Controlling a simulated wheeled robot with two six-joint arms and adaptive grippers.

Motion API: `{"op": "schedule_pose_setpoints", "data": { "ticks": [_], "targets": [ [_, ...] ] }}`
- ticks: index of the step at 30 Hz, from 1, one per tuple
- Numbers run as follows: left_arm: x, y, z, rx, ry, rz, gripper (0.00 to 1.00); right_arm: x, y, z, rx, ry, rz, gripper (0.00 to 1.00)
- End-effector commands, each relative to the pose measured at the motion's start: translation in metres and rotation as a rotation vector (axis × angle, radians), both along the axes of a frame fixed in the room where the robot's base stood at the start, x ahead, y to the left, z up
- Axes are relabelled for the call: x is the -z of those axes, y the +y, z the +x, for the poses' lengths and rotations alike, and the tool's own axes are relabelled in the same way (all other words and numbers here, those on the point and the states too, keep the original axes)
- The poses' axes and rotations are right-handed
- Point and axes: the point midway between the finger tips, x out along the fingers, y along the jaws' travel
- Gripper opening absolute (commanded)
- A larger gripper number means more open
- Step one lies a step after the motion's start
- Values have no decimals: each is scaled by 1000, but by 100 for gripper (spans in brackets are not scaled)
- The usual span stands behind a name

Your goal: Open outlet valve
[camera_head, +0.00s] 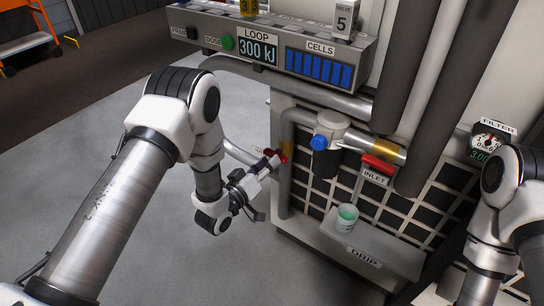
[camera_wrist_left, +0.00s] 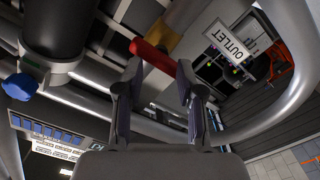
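The outlet valve's red handle (camera_head: 281,156) sits on a pipe with a yellow band at the left side of the machine. In the left wrist view the red handle (camera_wrist_left: 154,58) lies across the space at the fingertips, with the OUTLET label (camera_wrist_left: 230,38) to its right. My left gripper (camera_head: 270,160) is at the handle, pointing up and right. In the left wrist view its two fingers (camera_wrist_left: 158,76) are apart, one near each end of the handle; I cannot tell whether they touch it. My right arm shows at the right edge, but its gripper is out of view.
The red INLET handle (camera_head: 378,164) and a blue knob (camera_head: 319,142) are to the right. A cup with green contents (camera_head: 346,217) stands on the DRIP shelf (camera_head: 395,252). The LOOP and CELLS panel (camera_head: 270,48) juts out above.

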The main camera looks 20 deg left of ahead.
Motion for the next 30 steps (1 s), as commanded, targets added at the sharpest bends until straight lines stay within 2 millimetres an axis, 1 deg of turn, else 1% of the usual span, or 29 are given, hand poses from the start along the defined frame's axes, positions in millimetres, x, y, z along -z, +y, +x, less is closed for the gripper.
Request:
{"op": "schedule_pose_setpoints", "data": {
  "ticks": [3, 4, 6, 13, 17, 18, 20, 21, 27, 29, 30],
  "targets": [
    [1, 0, 0, 0, -109, 300, 38, 2, 0, 0, 0, 0, 0, 40],
    [1, 0, 0, 0, -134, 368, 38, 2, 0, 0, 0, 0, 0, 40],
    [0, 0, 0, 0, -163, 448, 38, 2, 0, 0, 0, 0, 0, 40],
    [0, 0, 0, 0, -163, 450, 38, 2, 0, 0, 0, 0, 0, 40],
    [1, -2, 5, 0, -164, 449, 38, 4, 0, 0, 0, 0, 0, 40],
    [0, -1, 5, 0, -163, 448, 23, 3, 0, 0, 0, 0, 0, 40],
    [0, -1, 5, 0, -163, 448, 2, 3, 0, 0, 0, 0, 0, 40],
    [0, -1, 5, 0, -163, 448, 0, 3, 0, 0, 0, 0, 0, 40],
    [0, -1, 4, 0, -162, 446, 0, 3, 0, 0, 0, 0, 0, 40],
    [-2, -2, 4, 0, -145, 400, 0, -1, 0, 0, 0, 0, 0, 40],
    [-3, -2, 4, 1, -120, 334, 0, -5, 0, 0, 0, 0, 0, 40]
  ]
}}
